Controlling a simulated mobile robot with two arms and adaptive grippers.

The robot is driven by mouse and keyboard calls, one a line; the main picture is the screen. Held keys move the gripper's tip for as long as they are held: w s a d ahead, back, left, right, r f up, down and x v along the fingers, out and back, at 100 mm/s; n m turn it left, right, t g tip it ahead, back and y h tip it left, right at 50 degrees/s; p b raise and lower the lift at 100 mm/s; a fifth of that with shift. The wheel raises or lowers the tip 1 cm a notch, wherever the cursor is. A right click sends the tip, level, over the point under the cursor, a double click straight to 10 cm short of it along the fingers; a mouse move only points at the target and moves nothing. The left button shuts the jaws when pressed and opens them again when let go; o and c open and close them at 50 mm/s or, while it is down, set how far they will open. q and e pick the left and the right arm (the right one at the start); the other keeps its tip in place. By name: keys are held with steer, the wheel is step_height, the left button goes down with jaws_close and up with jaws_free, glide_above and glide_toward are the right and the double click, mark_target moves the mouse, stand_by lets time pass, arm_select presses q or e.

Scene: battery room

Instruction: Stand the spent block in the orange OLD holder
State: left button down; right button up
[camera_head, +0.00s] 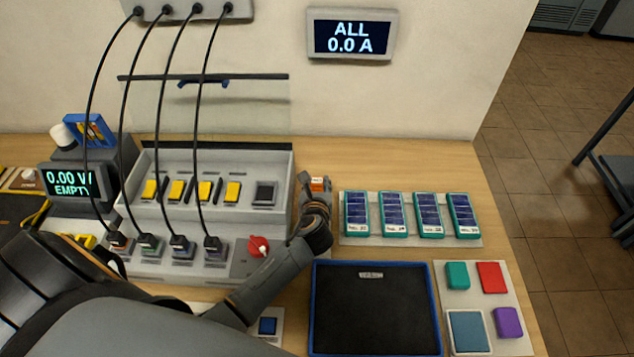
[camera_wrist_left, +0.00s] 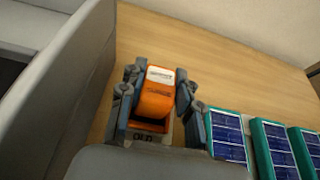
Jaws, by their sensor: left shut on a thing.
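My left gripper (camera_head: 316,196) is low over the bench, just right of the grey charging station. In the left wrist view its fingers (camera_wrist_left: 157,105) are shut on either side of the spent block (camera_wrist_left: 160,76), whose pale, printed top shows between them. Bright orange (camera_wrist_left: 155,104) shows directly below that top, at the orange OLD holder. A plate lettered OLD (camera_wrist_left: 143,138) lies at its foot. The block looks upright at the holder. The fingers and the tight overlap hide its lower end, so I cannot tell whether it rests on the holder's floor. My right gripper is not in view.
Several teal-edged blue panel blocks (camera_head: 393,214) stand in a row close right of the gripper. The charging station (camera_head: 215,160) walls its left side, with a red knob (camera_head: 258,246). A blue-rimmed black tray (camera_head: 315,310) and a board of coloured pieces (camera_head: 447,296) lie nearer.

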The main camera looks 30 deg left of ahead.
arm_select(q)
steer(key=shift+f, duration=0.2)
steer(key=c, duration=1.2)
jaws_free()
steer(key=shift+p+v, duration=0.7)
steer(key=shift+v, duration=0.25)
steer(key=shift+p+v, duration=2.4)
steer(key=shift+v, duration=1.6)
steer(key=shift+s+d+r, duration=0.2)
steer(key=shift+s+r, duration=0.1)
steer(key=shift+s, duration=0.2)
steer(key=shift+f, duration=0.1)
